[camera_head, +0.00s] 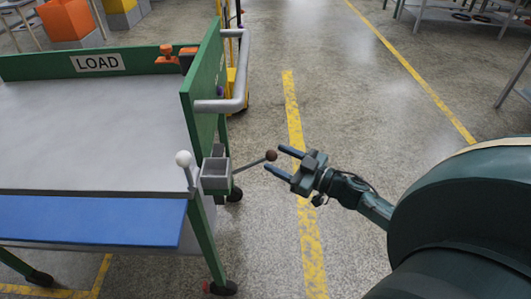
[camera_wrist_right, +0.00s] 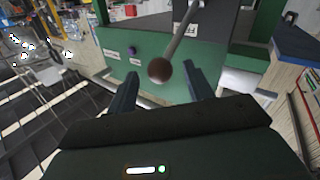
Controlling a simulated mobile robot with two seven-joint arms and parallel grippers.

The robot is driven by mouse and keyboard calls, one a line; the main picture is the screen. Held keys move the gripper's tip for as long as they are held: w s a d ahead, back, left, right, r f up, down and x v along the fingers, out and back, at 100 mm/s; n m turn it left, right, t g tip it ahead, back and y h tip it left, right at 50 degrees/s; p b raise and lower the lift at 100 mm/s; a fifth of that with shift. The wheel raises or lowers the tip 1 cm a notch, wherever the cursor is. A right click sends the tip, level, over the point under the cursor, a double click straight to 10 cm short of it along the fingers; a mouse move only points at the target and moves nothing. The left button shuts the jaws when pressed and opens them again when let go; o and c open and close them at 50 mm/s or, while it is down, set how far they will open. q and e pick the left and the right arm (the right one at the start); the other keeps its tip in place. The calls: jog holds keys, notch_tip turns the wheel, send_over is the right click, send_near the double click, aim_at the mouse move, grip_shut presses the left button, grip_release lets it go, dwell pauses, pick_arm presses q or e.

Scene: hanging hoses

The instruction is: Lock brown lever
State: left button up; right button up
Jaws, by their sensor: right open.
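The brown lever is a grey rod with a brown ball knob (camera_head: 271,155) at its end. In the head view it sticks out to the right from a grey bracket on the cart's side and tilts slightly up. My right gripper (camera_head: 277,160) is open, with its fingertips close around the knob. In the right wrist view the brown knob (camera_wrist_right: 160,70) shows just ahead of and between the two dark fingers; I cannot tell whether they touch it. My left gripper is not in view.
A white-knobbed lever (camera_head: 184,160) stands upright beside the grey bracket box (camera_head: 215,174). The green-framed cart (camera_head: 196,82) has a grey handle (camera_head: 240,75) above the brown lever. Open floor with yellow lines (camera_head: 293,110) lies to the right.

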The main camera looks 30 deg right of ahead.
aim_at(251, 165)
jog(key=x, duration=0.4)
jog(key=shift+w+a, duration=0.15)
jog(key=shift+w, duration=0.25)
grip_shut()
